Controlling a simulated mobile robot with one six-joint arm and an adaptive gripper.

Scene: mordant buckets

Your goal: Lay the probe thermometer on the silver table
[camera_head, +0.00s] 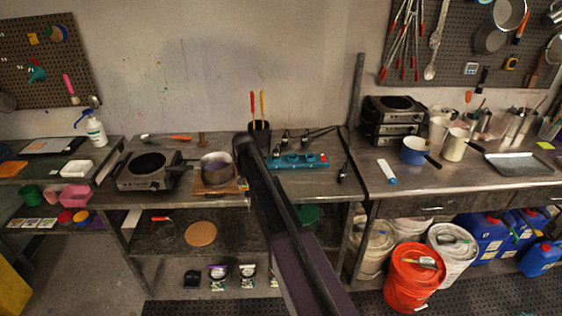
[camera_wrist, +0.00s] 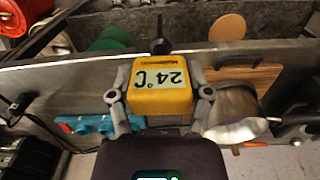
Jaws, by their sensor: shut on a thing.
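The probe thermometer (camera_wrist: 160,92) is a yellow block whose display reads 24 °C, upside down in the wrist view. A dark stem shows at its far end. My gripper (camera_wrist: 160,98) is shut on it, with one grey finger on each side. In the head view my dark arm reaches over the middle metal table (camera_head: 108,190), and the gripper and thermometer cannot be made out. A grey metal table (camera_head: 435,182) also stands at the right. I cannot tell which is meant as silver. In the wrist view the thermometer is over the middle table's edge area.
The middle table holds a hot plate (camera_head: 150,172), a pot (camera_head: 216,168), a dark cup (camera_head: 260,133) and a teal power strip (camera_head: 298,162).

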